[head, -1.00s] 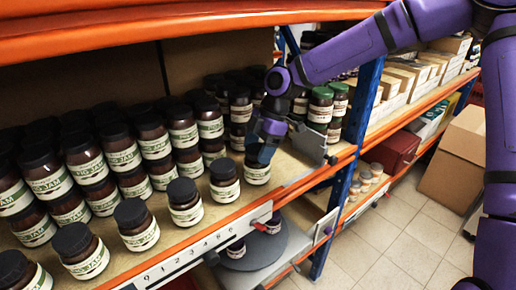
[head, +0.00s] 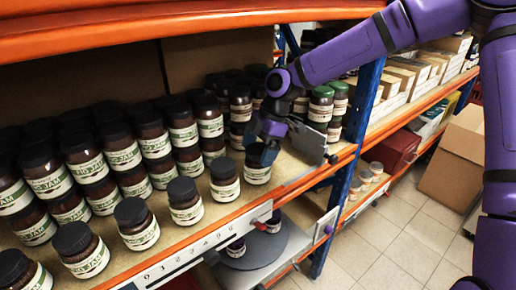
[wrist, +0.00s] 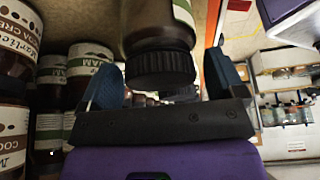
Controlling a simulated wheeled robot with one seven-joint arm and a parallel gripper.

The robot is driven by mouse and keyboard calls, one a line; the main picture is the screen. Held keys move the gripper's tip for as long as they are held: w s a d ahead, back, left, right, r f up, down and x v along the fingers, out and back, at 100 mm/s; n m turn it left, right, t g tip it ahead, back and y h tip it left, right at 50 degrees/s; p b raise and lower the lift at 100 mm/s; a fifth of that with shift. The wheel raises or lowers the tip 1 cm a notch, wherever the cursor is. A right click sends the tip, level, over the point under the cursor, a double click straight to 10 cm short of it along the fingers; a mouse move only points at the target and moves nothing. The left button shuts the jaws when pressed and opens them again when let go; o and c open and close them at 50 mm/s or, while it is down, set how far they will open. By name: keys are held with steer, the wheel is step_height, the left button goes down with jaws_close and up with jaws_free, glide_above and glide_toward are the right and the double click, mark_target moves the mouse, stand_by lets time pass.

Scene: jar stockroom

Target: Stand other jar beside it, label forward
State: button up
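Dark jars with black lids and cream-and-green labels stand in a row along the front of the shelf, labels facing out. The right-end jar (head: 257,169) stands upright beside another front jar (head: 224,179). My gripper (head: 264,150) is over the right-end jar, at its lid. In the wrist view a black-lidded jar (wrist: 160,68) lies between the two blue fingertips (wrist: 165,80). The fingers look open, with narrow gaps beside the lid. Most of this jar's label is out of that view.
Several stacked jars (head: 122,150) fill the shelf behind and left. Green-lidded jars (head: 321,104) stand behind my gripper. A numbered rail (head: 200,250) runs along the shelf edge. A grey turntable (head: 262,250) with small jars is below. Bare shelf lies right of the row.

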steer(key=shift+o, duration=0.2)
steer(key=shift+r, duration=0.15)
steer(key=r, duration=0.3)
steer(key=shift+s+d+r, duration=0.15)
steer(key=shift+s+r, duration=0.1)
steer(key=s+d+r, duration=0.1)
steer(key=s+d, duration=0.3)
steer(key=s, duration=1.1)
steer(key=shift+r, duration=0.15)
steer(key=shift+o, duration=0.5)
